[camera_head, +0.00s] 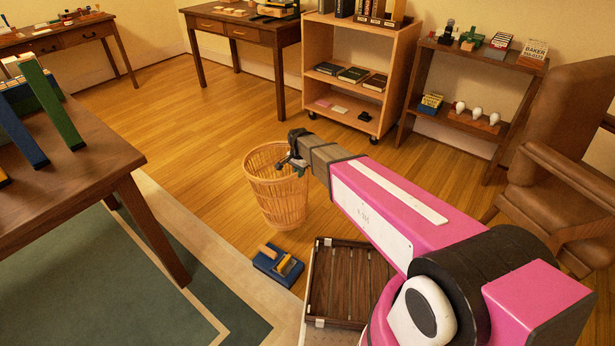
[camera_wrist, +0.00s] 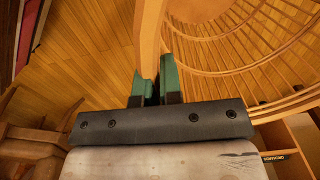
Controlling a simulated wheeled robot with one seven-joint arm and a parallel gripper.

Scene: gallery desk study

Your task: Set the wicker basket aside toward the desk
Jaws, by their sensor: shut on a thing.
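The wicker basket (camera_head: 272,190) is a tall, open-topped, tan slatted bin. It stands about upright on the wooden floor in the head view, right of the near desk (camera_head: 125,160). My gripper (camera_head: 291,163) is at the basket's upper right rim. In the wrist view the green fingers of my gripper (camera_wrist: 156,82) are shut on the rim, and the basket (camera_wrist: 240,45) fills the upper right with its ribbed inside. The rim's curved band passes between the fingertips. Whether the base touches the floor is hard to tell.
A blue box with tools (camera_head: 278,264) lies on the floor just in front of the basket. A dark slatted crate (camera_head: 345,285) is beneath my arm. A wheeled bookshelf (camera_head: 345,117) and a brown armchair (camera_head: 570,150) stand to the right. Floor behind and left of the basket is clear.

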